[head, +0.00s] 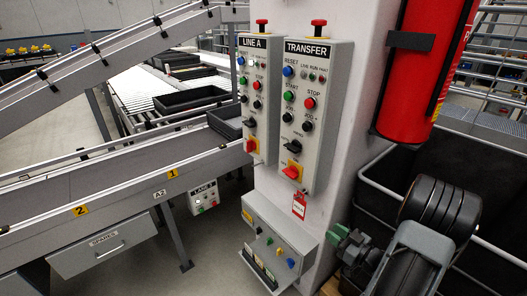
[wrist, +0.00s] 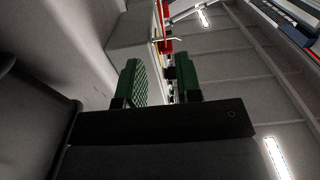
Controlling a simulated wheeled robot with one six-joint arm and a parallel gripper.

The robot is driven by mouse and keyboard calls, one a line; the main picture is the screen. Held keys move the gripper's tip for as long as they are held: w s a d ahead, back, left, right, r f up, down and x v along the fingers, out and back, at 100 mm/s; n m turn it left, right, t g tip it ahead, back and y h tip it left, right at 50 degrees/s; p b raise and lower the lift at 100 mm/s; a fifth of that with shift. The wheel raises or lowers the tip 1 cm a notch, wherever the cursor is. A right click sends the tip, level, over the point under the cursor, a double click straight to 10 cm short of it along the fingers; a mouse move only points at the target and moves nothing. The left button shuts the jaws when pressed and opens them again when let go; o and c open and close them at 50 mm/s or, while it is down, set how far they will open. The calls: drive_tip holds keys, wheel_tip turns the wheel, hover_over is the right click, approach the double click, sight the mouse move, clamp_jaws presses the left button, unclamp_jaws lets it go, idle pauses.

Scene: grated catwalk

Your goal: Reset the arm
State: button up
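My arm (head: 425,225) is folded at the lower right of the head view, in front of a dark bin. My gripper (head: 340,240) has green fingers and is left of the arm's black joint, near the pillar's right side. In the wrist view my gripper (wrist: 160,82) shows two green ribbed fingers apart, with a gap between them. I see nothing held in the gap. The wrist view looks past the fingers toward a pale surface and ceiling lights.
A white pillar carries the LINE A panel (head: 253,100) and the TRANSFER panel (head: 313,115). A grey box (head: 262,225) with an open tray is below. A red cylinder (head: 415,80) hangs right of the panels. Conveyors (head: 110,195) fill the left. A railed dark bin (head: 385,165) is behind my arm.

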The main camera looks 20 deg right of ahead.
drive_tip(key=s+d+f+m+g+h, duration=0.3)
drive_tip(key=d+f+m+g+h, duration=0.2)
drive_tip(key=d+f+g+h, duration=0.3)
drive_tip(key=s+a+r+g+p, duration=0.2)
drive_tip(key=a+r, duration=1)
drive_tip(key=a, duration=0.1)
drive_tip(key=s+a+r+g+p, duration=0.2)
drive_tip(key=s+a+r, duration=0.1)
drive_tip(key=a+r, duration=1)
drive_tip(key=shift+s+a+r+g+p, duration=0.15)
drive_tip(key=shift+s+a+g+p, duration=0.15)
drive_tip(key=shift+a, duration=0.45)
